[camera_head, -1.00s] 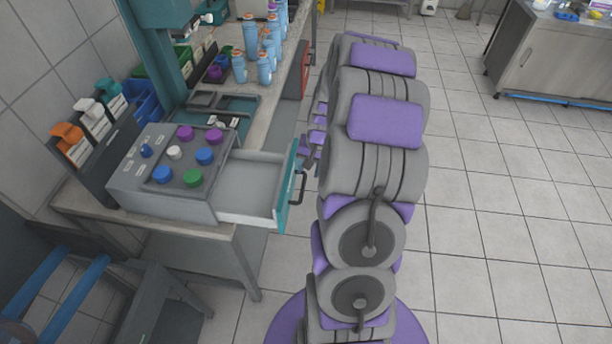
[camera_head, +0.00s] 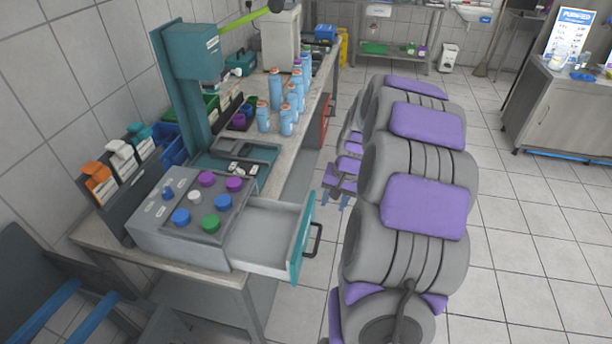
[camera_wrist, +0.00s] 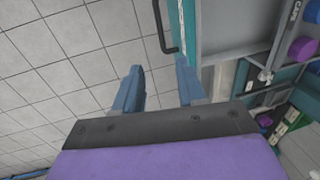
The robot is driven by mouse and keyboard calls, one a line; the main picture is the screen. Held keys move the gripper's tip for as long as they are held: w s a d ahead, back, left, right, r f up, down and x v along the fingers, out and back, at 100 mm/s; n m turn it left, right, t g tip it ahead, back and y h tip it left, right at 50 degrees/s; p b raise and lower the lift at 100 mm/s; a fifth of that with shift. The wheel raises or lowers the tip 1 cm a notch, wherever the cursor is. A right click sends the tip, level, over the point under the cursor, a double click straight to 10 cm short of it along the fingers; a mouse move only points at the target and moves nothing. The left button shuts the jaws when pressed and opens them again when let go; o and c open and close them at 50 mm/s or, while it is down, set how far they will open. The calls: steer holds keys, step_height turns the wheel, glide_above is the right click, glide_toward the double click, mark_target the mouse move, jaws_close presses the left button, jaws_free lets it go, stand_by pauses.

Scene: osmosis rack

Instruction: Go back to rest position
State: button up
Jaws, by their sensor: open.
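My arm runs along the right side of the bench in the head view, with its grey and purple links folded. My gripper (camera_head: 337,198) hangs beside the bench, beyond the open drawer (camera_head: 268,236), its blue fingers pointing down. In the wrist view my gripper (camera_wrist: 157,88) shows two blue fingers spread apart with floor tiles between them, so it is open and empty. The teal drawer front (camera_wrist: 184,35) and its dark handle (camera_wrist: 163,28) lie just beyond the fingers. The fingers look clear of the handle.
The bench holds a grey box with coloured caps (camera_head: 185,225), a teal stand (camera_head: 185,85) and several blue bottles (camera_head: 276,90). The drawer sticks out from the grey box over the bench's edge. Tiled floor (camera_head: 530,230) is open at the right, before a steel cabinet (camera_head: 570,110).

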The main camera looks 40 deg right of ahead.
steer(key=s+a+r+n+g, duration=0.1)
steer(key=s+a+r+n, duration=0.25)
steer(key=a, duration=0.75)
steer(key=s+a+r+n+g, duration=0.1)
steer(key=s+a+r+n, duration=0.2)
steer(key=a, duration=0.8)
steer(key=s+a+r+n+g+h, duration=0.1)
steer(key=s+a+n, duration=0.3)
steer(key=s+a, duration=0.4)
steer(key=s+r, duration=0.1)
steer(key=s, duration=0.6)
steer(key=shift+s+g+b, duration=0.3)
steer(key=shift+s+b, duration=0.05)
steer(key=shift+s, duration=0.05)
